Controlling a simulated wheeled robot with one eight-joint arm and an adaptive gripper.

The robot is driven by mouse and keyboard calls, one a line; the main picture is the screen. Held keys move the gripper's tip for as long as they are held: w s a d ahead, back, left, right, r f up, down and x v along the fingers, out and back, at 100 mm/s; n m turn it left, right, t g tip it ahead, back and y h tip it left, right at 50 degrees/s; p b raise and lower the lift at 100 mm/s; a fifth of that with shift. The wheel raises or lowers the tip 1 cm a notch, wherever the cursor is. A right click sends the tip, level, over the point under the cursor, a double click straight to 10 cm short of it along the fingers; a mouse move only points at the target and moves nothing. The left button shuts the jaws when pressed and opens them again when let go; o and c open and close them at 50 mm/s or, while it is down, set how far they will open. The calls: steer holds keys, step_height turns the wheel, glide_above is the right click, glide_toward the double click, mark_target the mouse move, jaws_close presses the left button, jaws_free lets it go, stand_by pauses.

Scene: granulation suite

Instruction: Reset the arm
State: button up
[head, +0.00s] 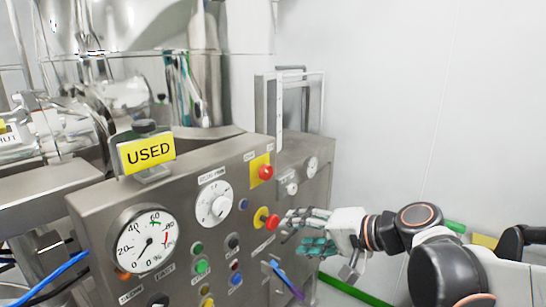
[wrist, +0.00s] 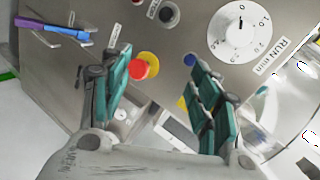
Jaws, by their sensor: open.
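My gripper (head: 305,232) is open in front of the right part of a grey control panel (head: 100,206) in the head view. In the wrist view its two green-padded fingers (wrist: 160,100) stand apart, with nothing held between them. A red button on a yellow base (head: 271,221) is just left of the fingertips in the head view. The same red button (wrist: 138,70) shows beside the left finger in the wrist view. I cannot tell whether the finger touches it. My arm reaches in from the lower right.
The panel also carries a gauge (head: 146,240), a white dial (head: 214,204), an upper red button (head: 265,172) and several small buttons. A yellow USED sign (head: 148,153) stands on top. A blue-purple pen-like item (head: 288,281) sits at the panel's lower right. A plain wall (head: 430,90) is right.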

steer(key=s+d+f+n+h+b, duration=0.1)
steer(key=s+d+f+n+h, duration=0.1)
steer(key=s+d+f+h, duration=0.3)
steer(key=s+d+f+n+g+h+b, duration=0.1)
steer(key=s+d+f+n+h+b, duration=0.1)
steer(key=s+d+f+h, duration=0.3)
steer(key=s+d+f+n, duration=0.1)
steer(key=s+d, duration=0.2)
steer(key=s, duration=0.2)
steer(key=shift+s, duration=0.3)
